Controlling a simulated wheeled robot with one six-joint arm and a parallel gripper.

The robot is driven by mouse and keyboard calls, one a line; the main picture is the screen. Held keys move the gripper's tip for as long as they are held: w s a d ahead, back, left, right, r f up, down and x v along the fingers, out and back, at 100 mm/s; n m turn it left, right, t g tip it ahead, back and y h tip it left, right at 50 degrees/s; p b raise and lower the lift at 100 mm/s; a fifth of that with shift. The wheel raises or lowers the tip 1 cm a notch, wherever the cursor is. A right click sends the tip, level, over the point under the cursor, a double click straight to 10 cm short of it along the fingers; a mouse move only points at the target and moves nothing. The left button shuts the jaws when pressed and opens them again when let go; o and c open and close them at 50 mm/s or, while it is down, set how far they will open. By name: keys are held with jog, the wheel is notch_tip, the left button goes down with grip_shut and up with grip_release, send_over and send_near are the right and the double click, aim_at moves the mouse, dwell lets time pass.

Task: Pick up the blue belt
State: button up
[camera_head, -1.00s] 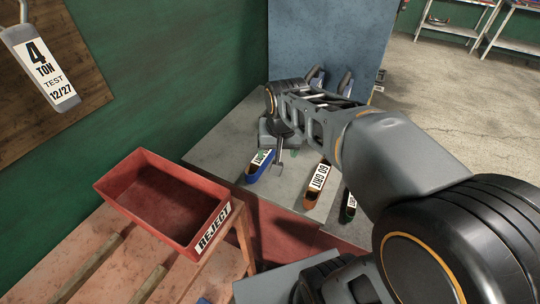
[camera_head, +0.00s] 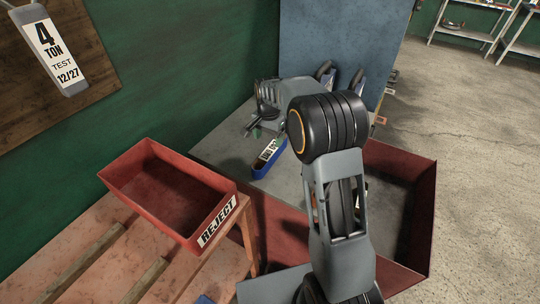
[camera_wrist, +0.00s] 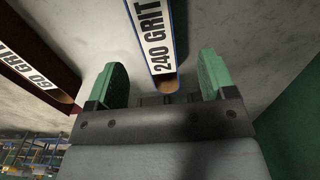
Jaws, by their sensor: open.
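The blue belt (camera_head: 268,158) lies on the grey tabletop (camera_head: 290,190), its white grit label facing up. In the wrist view the belt (camera_wrist: 157,30) is labelled 240 GRIT, and its near end lies between my finger lines. My gripper (camera_head: 262,127) is open and empty in the head view, just behind the blue belt. In the wrist view its two green finger pads (camera_wrist: 163,78) stand apart, one on each side of the belt's end. Whether they touch the belt cannot be told.
A brown-edged 60 GRIT belt (camera_wrist: 30,72) lies to the left in the wrist view. A red REJECT bin (camera_head: 150,195) stands on a wooden bench at left. A blue panel (camera_head: 340,45) stands behind the table. Another red bin (camera_head: 422,215) is at right.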

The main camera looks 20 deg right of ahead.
aim_at(271, 149)
jog(key=shift+d+f, duration=0.2)
jog(key=shift+f, duration=1.75)
jog(key=shift+d+f, duration=0.15)
jog(key=shift+f, duration=1.75)
jog(key=shift+c, duration=0.2)
jog(key=c, duration=1)
